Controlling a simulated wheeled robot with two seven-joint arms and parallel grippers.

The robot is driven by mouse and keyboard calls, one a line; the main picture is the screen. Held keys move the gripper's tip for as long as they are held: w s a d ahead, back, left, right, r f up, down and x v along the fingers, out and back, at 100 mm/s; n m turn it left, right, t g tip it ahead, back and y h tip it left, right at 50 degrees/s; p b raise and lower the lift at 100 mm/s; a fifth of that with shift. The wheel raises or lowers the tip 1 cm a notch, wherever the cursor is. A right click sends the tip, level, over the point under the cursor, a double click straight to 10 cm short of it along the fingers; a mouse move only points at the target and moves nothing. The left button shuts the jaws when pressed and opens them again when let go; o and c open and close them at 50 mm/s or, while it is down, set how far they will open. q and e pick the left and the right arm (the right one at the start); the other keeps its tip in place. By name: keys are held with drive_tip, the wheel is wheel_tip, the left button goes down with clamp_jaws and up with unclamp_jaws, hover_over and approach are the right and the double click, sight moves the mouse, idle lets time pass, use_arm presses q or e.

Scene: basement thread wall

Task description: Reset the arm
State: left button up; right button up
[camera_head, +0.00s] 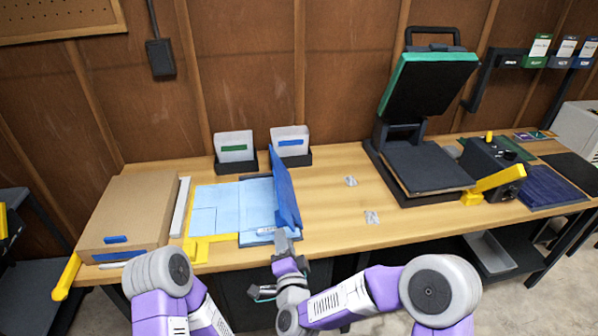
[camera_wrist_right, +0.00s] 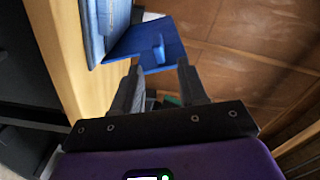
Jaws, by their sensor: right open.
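My right gripper (camera_head: 284,240) is at the front edge of the wooden table, by the lower end of an upright blue panel (camera_head: 285,190). In the right wrist view its two fingers (camera_wrist_right: 160,78) are apart with nothing held between them. The blue panel (camera_wrist_right: 150,42) shows just beyond the fingertips there; I cannot tell whether they touch it. My right arm comes in from the lower right and bends up to the table edge.
Light blue sheets (camera_head: 215,208) lie left of the panel, beside a cardboard box (camera_head: 130,210). Two card holders (camera_head: 235,150) stand behind. An open heat press (camera_head: 425,165) and a dark device with a yellow handle (camera_head: 495,170) stand right. The table's middle (camera_head: 335,215) is mostly clear.

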drive_tip(key=s+d+f+n+g+p, duration=0.1)
drive_tip(key=s+d+f+n+g, duration=0.2)
drive_tip(key=f, duration=0.4)
drive_tip(key=s+d+f+n+g+p, duration=0.1)
drive_tip(key=s+d+f+g, duration=0.2)
drive_tip(key=f, duration=0.4)
drive_tip(key=s+d+f+n+g+p, duration=0.1)
drive_tip(key=s+d+f+g, duration=0.15)
drive_tip(key=d+f, duration=0.35)
drive_tip(key=s+d+f+n+g+p, duration=0.1)
drive_tip(key=s+d+f+g, duration=0.2)
drive_tip(key=s, duration=0.5)
drive_tip(key=s+d+f+n+g+p, duration=0.1)
drive_tip(key=s+d+f+n+g, duration=0.1)
drive_tip(key=s+f+g, duration=0.3)
drive_tip(key=s+d, duration=0.1)
drive_tip(key=s, duration=0.2)
drive_tip(key=shift+s, duration=0.15)
drive_tip(key=shift+d+f, duration=0.1)
